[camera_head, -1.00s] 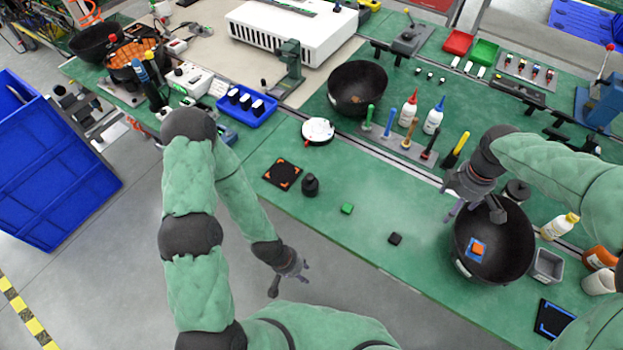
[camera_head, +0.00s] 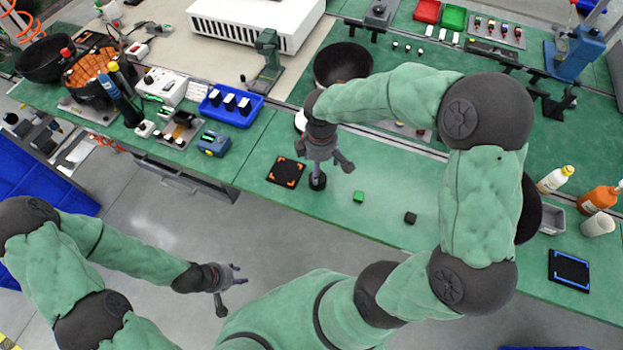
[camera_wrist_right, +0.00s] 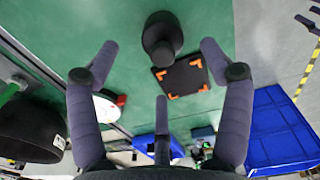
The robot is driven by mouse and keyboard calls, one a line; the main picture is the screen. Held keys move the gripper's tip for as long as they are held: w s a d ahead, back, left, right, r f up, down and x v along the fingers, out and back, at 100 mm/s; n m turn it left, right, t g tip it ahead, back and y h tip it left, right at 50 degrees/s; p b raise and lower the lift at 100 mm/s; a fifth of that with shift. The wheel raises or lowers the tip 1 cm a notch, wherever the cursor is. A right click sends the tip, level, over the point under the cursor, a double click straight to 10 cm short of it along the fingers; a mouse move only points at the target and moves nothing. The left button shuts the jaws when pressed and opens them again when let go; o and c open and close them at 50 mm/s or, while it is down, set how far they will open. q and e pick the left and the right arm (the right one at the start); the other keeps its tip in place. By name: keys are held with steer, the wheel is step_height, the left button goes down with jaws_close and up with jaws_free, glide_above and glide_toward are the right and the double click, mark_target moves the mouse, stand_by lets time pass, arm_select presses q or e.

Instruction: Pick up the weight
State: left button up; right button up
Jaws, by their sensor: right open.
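The weight (camera_head: 317,183) is a small black cylinder with a knob on top, upright on the green bench, just right of a black pad with orange corner marks (camera_head: 286,171). My right gripper (camera_head: 328,163) is above the weight and partly hides it in the head view. In the right wrist view, the weight (camera_wrist_right: 162,32) shows between and beyond the spread fingers of the right gripper (camera_wrist_right: 158,52). That gripper is open and empty; I see no contact. My left gripper (camera_head: 238,280) hangs over the floor in front of the bench, away from the weight, with its fingers apart.
A black bowl (camera_head: 343,63) stands behind. A blue tray (camera_head: 231,106) is at the left. A blue-marked pad (camera_head: 569,270) lies at the right. The bench front around the blocks is clear.

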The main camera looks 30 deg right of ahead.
step_height(320, 180, down, 3)
steer(key=shift+w+b, duration=0.1)
steer(key=shift+b, duration=0.25)
step_height(320, 180, down, 5)
steer(key=shift+a+b, duration=0.15)
steer(key=shift+b, duration=0.9)
steer(key=shift+r, duration=0.1)
jaws_close()
steer(key=shift+r, duration=0.1)
steer(key=shift+r, duration=0.2)
steer(key=r, duration=0.1)
steer(key=r+p, duration=0.2)
steer(key=shift+s+r, duration=0.25)
steer(key=shift+r, duration=0.1)
steer(key=s+a+r+p, duration=0.2)
steer(key=s+r+p, duration=0.2)
steer(key=s+r, duration=0.4)
steer(key=s, duration=0.5)
steer(key=shift+a+r, duration=0.3)
steer(key=shift+r, duration=0.05)
